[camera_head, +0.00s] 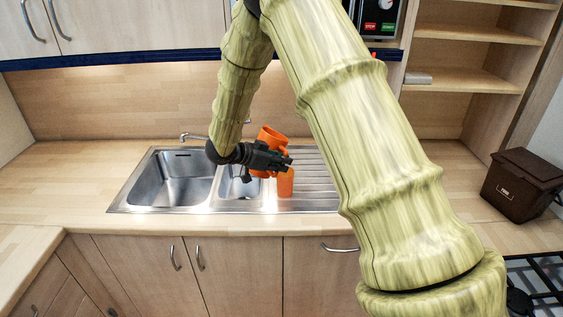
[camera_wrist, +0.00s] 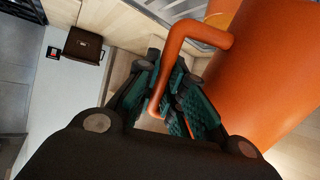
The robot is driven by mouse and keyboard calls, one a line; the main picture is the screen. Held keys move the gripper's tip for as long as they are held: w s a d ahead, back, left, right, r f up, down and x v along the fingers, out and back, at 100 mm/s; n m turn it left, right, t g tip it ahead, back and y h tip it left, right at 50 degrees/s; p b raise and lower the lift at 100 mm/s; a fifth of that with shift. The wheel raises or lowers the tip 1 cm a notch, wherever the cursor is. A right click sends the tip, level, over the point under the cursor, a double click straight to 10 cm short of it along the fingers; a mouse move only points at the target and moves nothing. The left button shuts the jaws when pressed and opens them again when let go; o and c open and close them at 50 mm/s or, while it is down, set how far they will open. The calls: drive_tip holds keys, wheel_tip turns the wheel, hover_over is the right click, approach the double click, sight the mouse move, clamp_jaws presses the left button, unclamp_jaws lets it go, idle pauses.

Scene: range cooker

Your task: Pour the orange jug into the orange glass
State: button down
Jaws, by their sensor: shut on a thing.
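The orange jug (camera_head: 270,137) is held tilted over the sink unit, its top toward the upper left in the head view. The wrist view shows the jug's body (camera_wrist: 272,75) large at the right and its handle (camera_wrist: 180,45) running down between the fingers. My gripper (camera_head: 284,161) is shut on that handle; it also shows in the wrist view (camera_wrist: 168,108). The orange glass (camera_head: 285,184) stands upright on the drainer, just below and right of the jug. The gripper partly hides the jug. I cannot tell whether jug and glass touch, and the jug's contents are hidden.
The steel sink (camera_head: 185,181) has a large basin at left, a small one in the middle and a ribbed drainer (camera_head: 318,183) at right. A tap (camera_head: 193,137) stands behind. A brown bin (camera_head: 522,184) and a hob (camera_head: 540,285) are at right. The left counter is clear.

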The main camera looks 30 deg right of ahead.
drive_tip(key=shift+a+y+p, duration=0.2)
drive_tip(key=shift+y+p, duration=0.7)
drive_tip(key=shift+p, duration=0.5)
idle(0.9)
drive_tip(key=shift+f+t+y+p, duration=0.2)
drive_tip(key=shift+t+y+p, duration=0.1)
drive_tip(key=shift+y+p, duration=0.8)
idle(1.1)
drive_tip(key=shift+f+y+p, duration=0.3)
drive_tip(key=shift+f+y, duration=0.1)
drive_tip(key=shift+y, duration=0.2)
idle(1.6)
drive_tip(key=shift+f+t+y, duration=0.15)
drive_tip(key=shift+t+y, duration=0.25)
idle(0.5)
drive_tip(key=shift+d+f+y, duration=0.1)
drive_tip(key=shift+f+y, duration=0.05)
drive_tip(key=shift+y, duration=0.15)
